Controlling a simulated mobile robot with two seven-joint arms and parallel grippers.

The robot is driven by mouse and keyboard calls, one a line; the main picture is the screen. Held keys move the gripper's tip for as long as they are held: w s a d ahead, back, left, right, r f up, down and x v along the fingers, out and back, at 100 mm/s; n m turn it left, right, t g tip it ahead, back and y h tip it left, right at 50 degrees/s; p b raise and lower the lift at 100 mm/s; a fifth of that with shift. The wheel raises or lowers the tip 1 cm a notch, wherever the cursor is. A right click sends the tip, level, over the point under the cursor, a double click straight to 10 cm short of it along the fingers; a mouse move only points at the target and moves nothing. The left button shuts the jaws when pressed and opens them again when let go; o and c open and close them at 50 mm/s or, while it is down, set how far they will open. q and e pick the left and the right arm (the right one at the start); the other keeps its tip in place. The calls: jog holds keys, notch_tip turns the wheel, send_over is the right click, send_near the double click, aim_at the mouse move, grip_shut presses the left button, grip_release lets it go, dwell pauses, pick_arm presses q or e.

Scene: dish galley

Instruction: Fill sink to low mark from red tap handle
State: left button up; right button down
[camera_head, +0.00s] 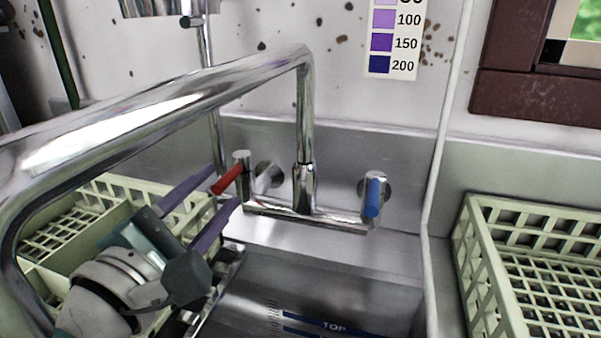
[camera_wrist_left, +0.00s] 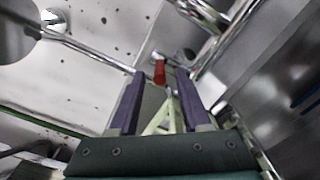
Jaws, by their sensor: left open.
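The red tap handle (camera_head: 228,180) sits on the left end of the chrome tap bar (camera_head: 305,215). My left gripper (camera_head: 225,186) is open, its two purple fingers pointing at the red handle. In the left wrist view the red handle (camera_wrist_left: 159,72) appears between the fingertips (camera_wrist_left: 160,75), with gaps on both sides; I cannot tell whether it is within their reach. The steel sink (camera_head: 255,275) lies below the tap, with blue marks and the word TOP (camera_head: 333,325) on its wall. The sink floor and any lower mark are out of view. My right gripper is not in view.
The chrome spout (camera_head: 180,90) arches across the head view above my left gripper. A blue handle (camera_head: 372,197) is on the tap's right end. Pale green racks stand left (camera_head: 115,185) and right (camera_head: 470,250) of the sink. A colour chart (camera_head: 393,40) hangs on the wall.

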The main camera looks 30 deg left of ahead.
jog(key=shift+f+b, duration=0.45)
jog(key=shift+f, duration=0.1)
pick_arm(q)
jog(key=s, duration=0.3)
jog(key=s+d, duration=0.1)
jog(key=s, duration=0.2)
jog(key=shift+s+d, duration=0.1)
jog(key=shift+s, duration=0.1)
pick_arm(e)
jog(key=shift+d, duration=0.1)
